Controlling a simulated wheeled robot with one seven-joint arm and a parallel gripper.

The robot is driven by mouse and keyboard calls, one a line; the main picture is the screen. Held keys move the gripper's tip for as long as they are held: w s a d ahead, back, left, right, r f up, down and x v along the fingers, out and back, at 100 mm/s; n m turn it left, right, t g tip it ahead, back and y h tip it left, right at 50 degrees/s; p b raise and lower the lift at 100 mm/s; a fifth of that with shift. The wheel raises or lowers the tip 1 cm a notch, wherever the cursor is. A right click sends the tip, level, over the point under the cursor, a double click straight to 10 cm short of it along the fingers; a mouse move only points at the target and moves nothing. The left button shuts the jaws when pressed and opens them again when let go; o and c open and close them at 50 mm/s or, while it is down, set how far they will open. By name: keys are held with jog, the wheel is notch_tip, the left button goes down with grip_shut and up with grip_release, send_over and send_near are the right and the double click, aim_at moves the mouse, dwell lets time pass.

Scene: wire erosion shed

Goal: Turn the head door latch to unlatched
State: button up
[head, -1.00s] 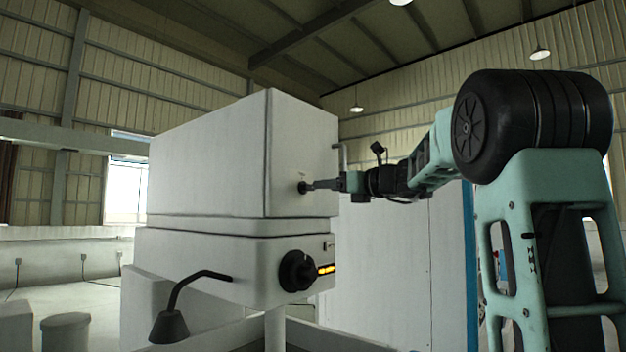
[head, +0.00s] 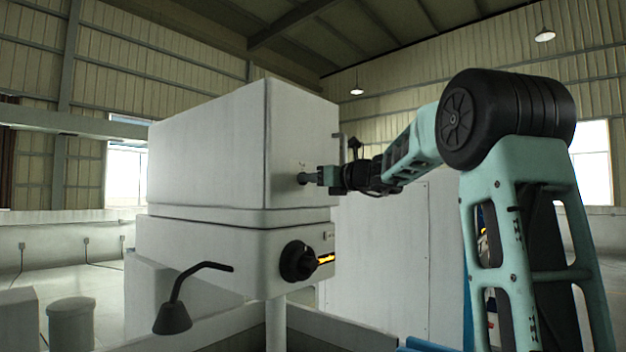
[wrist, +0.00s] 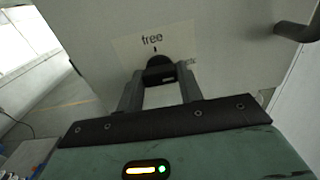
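The head door latch is a small black knob on the face of the white machine head (head: 285,150). In the wrist view the latch (wrist: 159,66) sits just under a pale label reading "free", with a short dark tick between them. A second small label right of the knob is partly hidden. My gripper (wrist: 159,80) faces the panel, its two dark fingers on either side of the knob with no clear gap showing there. In the head view my gripper (head: 313,178) meets the knob (head: 303,178); the knob's turn angle is hard to read.
A black bent lever (head: 190,292) juts out at lower left. A dark bar handle (wrist: 298,32) stands right of the latch. A white cabinet (head: 390,260) stands behind.

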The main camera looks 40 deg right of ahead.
jog(key=shift+f+b, duration=0.1)
jog(key=shift+b, duration=0.25)
jog(key=shift+n+b, duration=8.9)
jog(key=o, duration=1)
